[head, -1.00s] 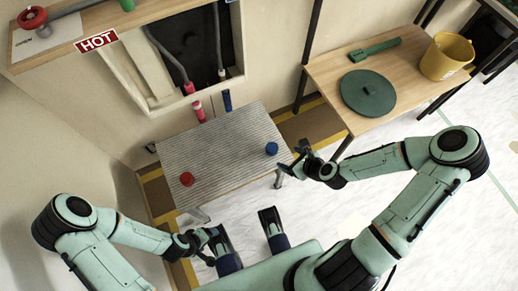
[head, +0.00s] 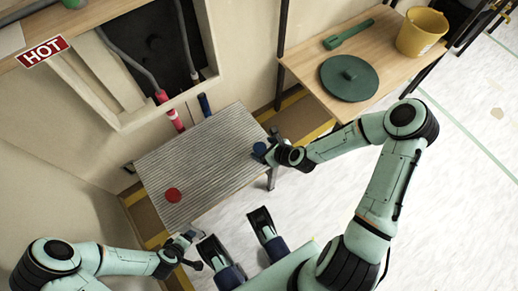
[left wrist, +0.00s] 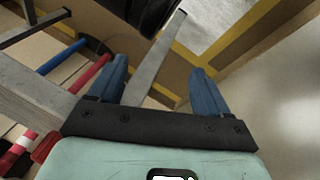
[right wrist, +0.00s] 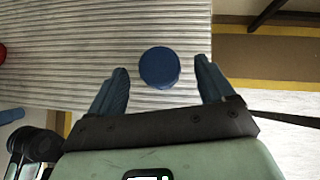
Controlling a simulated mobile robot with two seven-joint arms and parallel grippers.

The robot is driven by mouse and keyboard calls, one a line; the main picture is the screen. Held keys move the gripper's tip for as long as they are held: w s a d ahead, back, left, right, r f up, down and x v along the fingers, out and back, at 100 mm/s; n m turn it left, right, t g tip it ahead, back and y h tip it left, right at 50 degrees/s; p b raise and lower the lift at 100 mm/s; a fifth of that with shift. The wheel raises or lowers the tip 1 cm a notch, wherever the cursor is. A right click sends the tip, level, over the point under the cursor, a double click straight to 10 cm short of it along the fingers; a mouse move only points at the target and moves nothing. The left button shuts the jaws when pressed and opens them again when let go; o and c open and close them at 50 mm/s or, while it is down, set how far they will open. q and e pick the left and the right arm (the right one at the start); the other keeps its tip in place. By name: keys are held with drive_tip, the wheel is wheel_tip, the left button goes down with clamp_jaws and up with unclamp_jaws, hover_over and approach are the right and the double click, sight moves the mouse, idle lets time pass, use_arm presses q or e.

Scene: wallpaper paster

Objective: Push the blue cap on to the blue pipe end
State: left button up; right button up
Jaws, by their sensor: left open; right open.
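The blue cap (head: 260,148) sits on the right edge area of the ribbed grey table (head: 205,150). In the right wrist view the blue cap (right wrist: 159,67) lies between and just beyond the fingertips of my open right gripper (right wrist: 160,80). The blue pipe end (head: 204,104) stands behind the table's far edge, beside the red pipe end (head: 176,119). The red cap (head: 173,195) lies on the table's left part. My left gripper (head: 187,240) is open and empty near the table's front left leg. It also shows in the left wrist view (left wrist: 160,70).
A wooden table (head: 300,64) at the back right holds a green disc (head: 350,82), a green tool (head: 348,34) and a yellow bucket (head: 421,32). A shelf with a HOT sign (head: 43,51) is at upper left. The ribbed table's middle is clear.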

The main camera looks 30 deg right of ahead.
sight(261, 148)
drive_tip(key=b+x, duration=0.1)
drive_tip(key=x, duration=0.1)
drive_tip(key=shift+w+a+f, duration=0.1)
drive_tip(key=shift+w+f, duration=0.05)
drive_tip(key=shift+f, duration=0.15)
drive_tip(key=shift+w+f, duration=0.2)
drive_tip(key=shift+w, duration=0.05)
drive_tip(key=c, duration=1.1)
use_arm(q)
drive_tip(key=shift+g, duration=0.5)
drive_tip(key=s+f, duration=0.3)
drive_tip(key=shift+a+f, duration=0.15)
drive_tip(key=shift+a, duration=0.15)
use_arm(e)
drive_tip(key=shift+o, duration=0.2)
